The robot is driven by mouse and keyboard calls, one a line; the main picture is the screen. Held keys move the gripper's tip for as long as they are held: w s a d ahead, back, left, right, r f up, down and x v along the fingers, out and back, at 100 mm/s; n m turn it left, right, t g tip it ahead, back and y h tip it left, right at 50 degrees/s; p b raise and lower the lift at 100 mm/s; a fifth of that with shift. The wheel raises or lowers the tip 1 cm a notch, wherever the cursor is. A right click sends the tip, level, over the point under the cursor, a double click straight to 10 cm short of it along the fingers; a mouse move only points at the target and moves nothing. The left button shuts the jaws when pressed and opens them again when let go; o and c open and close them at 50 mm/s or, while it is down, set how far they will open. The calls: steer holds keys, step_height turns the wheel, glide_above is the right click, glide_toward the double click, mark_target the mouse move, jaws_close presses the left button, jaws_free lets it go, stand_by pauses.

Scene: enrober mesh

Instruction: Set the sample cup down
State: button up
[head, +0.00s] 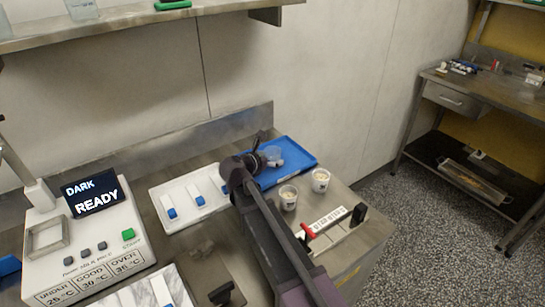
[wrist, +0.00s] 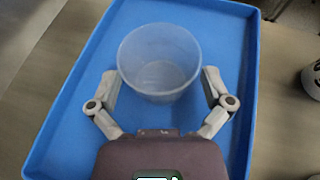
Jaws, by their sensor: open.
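The clear sample cup (wrist: 160,62) is upright over the blue tray (wrist: 232,40) in the wrist view, and it looks empty. My gripper (wrist: 159,76) is open, with one finger on each side of the cup. A small gap seems to show at each side. In the head view the cup (head: 273,152) is at the tray (head: 299,153), partly hidden by my gripper (head: 268,161). The cup seems to stand on the tray, but its base contact is hard to make out.
Two filled cups (head: 288,197) (head: 320,180) stand in front of the tray, near a red-handled device (head: 308,231). A white panel with blue-ended strips (head: 170,212) lies left of the tray. A display reading DARK READY (head: 91,192) stands further left. A shelf (head: 130,20) hangs above.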

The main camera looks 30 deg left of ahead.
steer(key=p+v, duration=0.4)
steer(key=v, duration=0.7)
steer(key=shift+a, duration=0.1)
